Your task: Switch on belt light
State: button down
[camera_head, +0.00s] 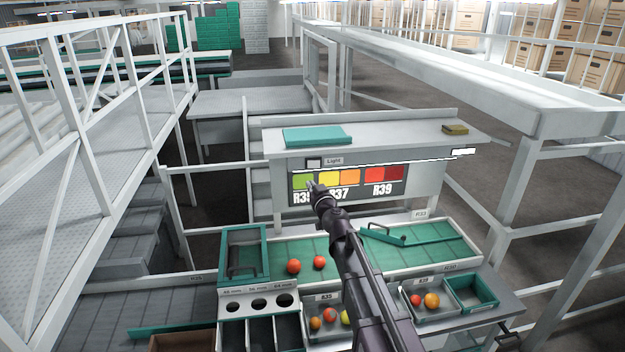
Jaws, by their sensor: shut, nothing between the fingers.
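A small pale square switch (314,163) with a dark frame sits on the upright panel behind the sorting station, left of a label reading "Light" (333,161). A thin bright white strip (420,159) runs along the panel above the colour chart (349,186), with a white block (463,151) at its right end. My gripper (314,186) is shut and empty. It shows just below the switch in the picture, in front of the chart's green and yellow patches. I cannot tell its distance from the panel. My arm hides part of the belt and bench.
The green belt (345,256) below carries two red tomatoes (294,266). A green diverter bar (385,236) lies at its right. Bins with tomatoes (435,313) stand in front. A green flat item (318,136) and a small brown block (455,129) lie on the shelf above.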

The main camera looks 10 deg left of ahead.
jog(key=shift+s, duration=0.95)
jog(key=s+d+f+n+g+b, duration=0.1)
jog(key=s+d+f+g+b, duration=0.35)
jog(key=s+f, duration=0.4)
jog(key=s+d+f+n+g+b, duration=0.1)
jog(key=s+d+f+g+b, duration=0.3)
jog(key=f, duration=0.7)
jog(key=s+d+f+m+g+h+b, duration=0.2)
jog(key=s+d+f+m+g+h, duration=0.1)
jog(key=s+d+f, duration=0.3)
jog(key=s+d+f+m+g+h+b, duration=0.2)
jog(key=s+d+f+m+g+h, duration=0.2)
jog(key=s+d, duration=0.7)
notch_tip(320, 180, down, 2)
jog(key=shift+d+f+g+h+b, duration=0.15)
jog(key=shift+d+g+h+b, duration=0.15)
jog(key=shift+d+g+h, duration=0.15)
